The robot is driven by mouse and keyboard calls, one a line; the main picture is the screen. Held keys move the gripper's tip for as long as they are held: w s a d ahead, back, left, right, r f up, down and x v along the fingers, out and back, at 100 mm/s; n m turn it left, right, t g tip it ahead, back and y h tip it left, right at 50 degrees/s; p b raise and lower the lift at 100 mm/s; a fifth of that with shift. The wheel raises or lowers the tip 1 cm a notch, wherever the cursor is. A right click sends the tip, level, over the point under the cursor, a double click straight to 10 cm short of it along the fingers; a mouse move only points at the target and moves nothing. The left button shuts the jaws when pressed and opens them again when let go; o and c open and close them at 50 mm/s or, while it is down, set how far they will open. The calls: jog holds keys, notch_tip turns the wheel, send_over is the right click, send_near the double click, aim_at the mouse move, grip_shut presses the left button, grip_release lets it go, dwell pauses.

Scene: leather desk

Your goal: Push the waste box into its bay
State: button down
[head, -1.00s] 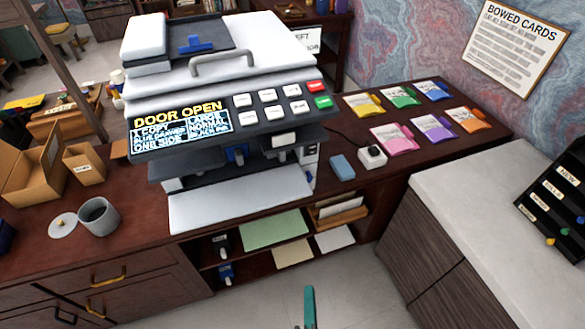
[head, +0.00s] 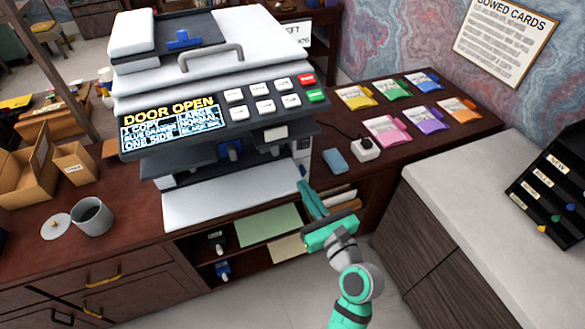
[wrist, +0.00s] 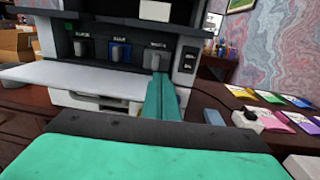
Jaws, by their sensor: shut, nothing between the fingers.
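The copier (head: 185,75) stands on the desk with its front open, and its display reads "DOOR OPEN". The pale lowered door panel (head: 230,203) lies flat in front; it also shows in the wrist view (wrist: 70,76).
A blue block (head: 335,161) and a white plug box (head: 365,150) lie right of the copier, with several coloured packets behind. A shelf with paper (head: 268,225) is below the desk top. A pale counter (head: 450,190) stands at right.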

jog(key=x, duration=1.3)
jog(key=shift+w, duration=0.3)
